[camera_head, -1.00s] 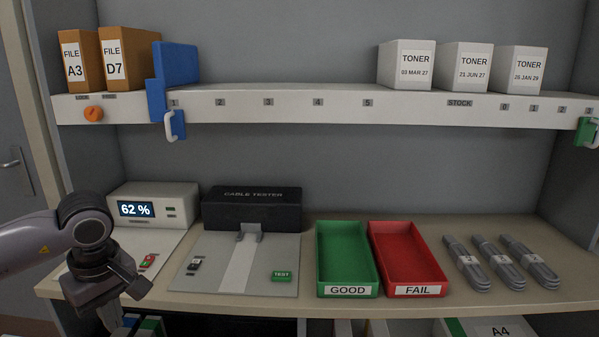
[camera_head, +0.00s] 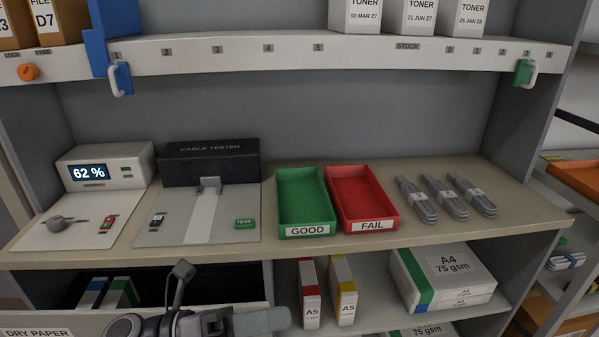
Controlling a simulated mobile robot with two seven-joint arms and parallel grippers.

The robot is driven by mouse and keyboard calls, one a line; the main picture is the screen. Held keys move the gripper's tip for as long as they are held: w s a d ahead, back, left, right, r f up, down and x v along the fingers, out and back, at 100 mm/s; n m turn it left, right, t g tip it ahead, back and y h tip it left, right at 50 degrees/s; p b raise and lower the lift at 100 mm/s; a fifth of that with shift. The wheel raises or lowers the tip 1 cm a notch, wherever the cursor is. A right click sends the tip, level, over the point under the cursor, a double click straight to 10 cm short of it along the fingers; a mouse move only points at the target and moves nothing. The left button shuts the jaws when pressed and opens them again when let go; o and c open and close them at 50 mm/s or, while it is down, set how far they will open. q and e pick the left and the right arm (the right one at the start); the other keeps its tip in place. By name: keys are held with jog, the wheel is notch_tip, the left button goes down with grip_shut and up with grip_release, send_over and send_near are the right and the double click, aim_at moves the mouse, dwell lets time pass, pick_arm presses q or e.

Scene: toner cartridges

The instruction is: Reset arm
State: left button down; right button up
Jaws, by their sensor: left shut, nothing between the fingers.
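My left gripper (camera_head: 268,319) is at the bottom edge, in front of the lower shelf and below the worktop. It points to the right and its fingers are shut with nothing between them. The grey wrist behind it (camera_head: 180,325) is partly cut off by the frame's edge. It appears apart from all objects. My right gripper is not in view.
On the worktop (camera_head: 330,245) stand a 62 % meter (camera_head: 105,165), a black cable tester (camera_head: 210,163), an empty green GOOD tray (camera_head: 303,230), an empty red FAIL tray (camera_head: 369,224) and grey cable bundles (camera_head: 440,198). Toner boxes (camera_head: 416,14) stand above; paper packs (camera_head: 443,278) lie below.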

pick_arm(q)
jog(key=w+a+f+n+t+y, duration=0.2)
jog(key=a+f+n+t+y, duration=0.4)
jog(key=n, duration=0.7)
jog(key=w+a+f+n+t+y, duration=0.3)
jog(key=n+t, duration=0.4)
jog(key=n, duration=0.7)
jog(key=s+a+f+n+g+y, duration=0.2)
jog(key=s+f+n, duration=0.4)
jog(key=f, duration=0.3)
jog(key=s+a+f+n+g+y, duration=0.3)
jog(key=s+a+f+n+y, duration=0.2)
jog(key=f, duration=0.4)
jog(key=shift+s+f+n+g+y, duration=0.3)
jog(key=shift+s+n+y, duration=0.2)
jog(key=shift+s+n, duration=0.65)
